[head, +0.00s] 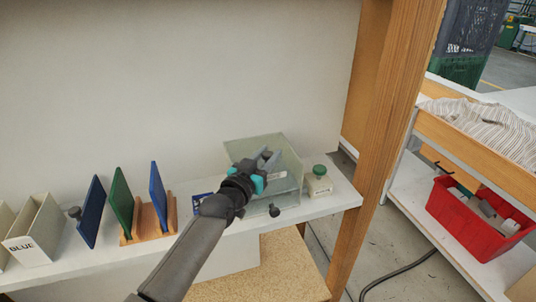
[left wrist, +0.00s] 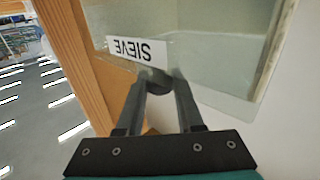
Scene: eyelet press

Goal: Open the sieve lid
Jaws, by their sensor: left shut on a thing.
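The sieve box (head: 290,194) is a pale, see-through greenish case on the white shelf, near its right end. A clear panel (head: 245,149) shows at its upper back; I cannot tell how far the lid is tilted. My left gripper (head: 270,160) is in front of the box and hides part of it. In the left wrist view, its fingers (left wrist: 158,88) are shut on a dark round knob (left wrist: 155,78). The knob sits at the edge of the clear panel, beside a white SIEVE label (left wrist: 138,48) seen upside down. My right gripper is not in view.
A black knob (head: 274,211) shows at the box's lower front. Blue and green boards (head: 121,202) stand to the left. A wooden post (head: 375,130) rises at the right.

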